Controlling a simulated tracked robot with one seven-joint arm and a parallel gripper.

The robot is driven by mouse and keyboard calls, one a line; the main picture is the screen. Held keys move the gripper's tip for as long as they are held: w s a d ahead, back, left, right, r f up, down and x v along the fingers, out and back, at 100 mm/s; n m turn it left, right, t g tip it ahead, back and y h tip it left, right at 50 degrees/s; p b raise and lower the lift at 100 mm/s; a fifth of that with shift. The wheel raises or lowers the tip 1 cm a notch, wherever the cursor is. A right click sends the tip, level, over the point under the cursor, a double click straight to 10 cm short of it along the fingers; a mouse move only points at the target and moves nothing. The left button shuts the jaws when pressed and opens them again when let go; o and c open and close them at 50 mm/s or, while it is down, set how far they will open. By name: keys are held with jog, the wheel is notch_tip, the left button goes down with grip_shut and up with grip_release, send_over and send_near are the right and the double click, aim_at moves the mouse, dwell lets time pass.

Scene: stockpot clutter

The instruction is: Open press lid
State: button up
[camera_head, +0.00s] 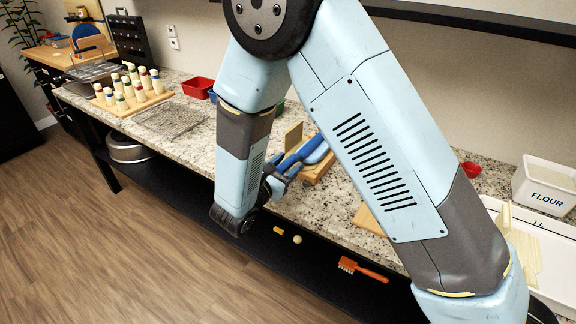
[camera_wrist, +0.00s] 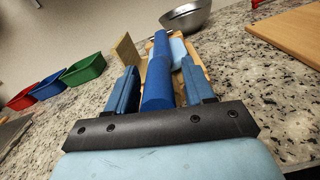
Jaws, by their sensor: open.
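The press stands on the counter, with a wooden base (camera_head: 320,171) and a blue lid (camera_head: 314,152) that appears to lie down on it. Its blue cylindrical handle (camera_wrist: 158,83) points toward my gripper in the wrist view. My gripper (camera_wrist: 160,72) is open, with one blue finger on each side of the handle. A gap shows between the handle and each finger. In the head view my gripper (camera_head: 284,170) is at the near side of the press, partly hidden by my arm. The far part of the press is partly hidden behind the handle in the wrist view.
An upright wooden piece (camera_wrist: 127,52) stands left of the press. Red (camera_wrist: 22,98), blue (camera_wrist: 48,86) and green (camera_wrist: 84,70) bins sit further left. A metal bowl (camera_wrist: 187,16) is behind, and a wooden board (camera_wrist: 288,36) is at right. A wire rack (camera_head: 172,121) lies on the counter.

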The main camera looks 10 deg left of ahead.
jog(key=shift+w, duration=0.1)
jog(key=shift+c, duration=0.3)
grip_shut()
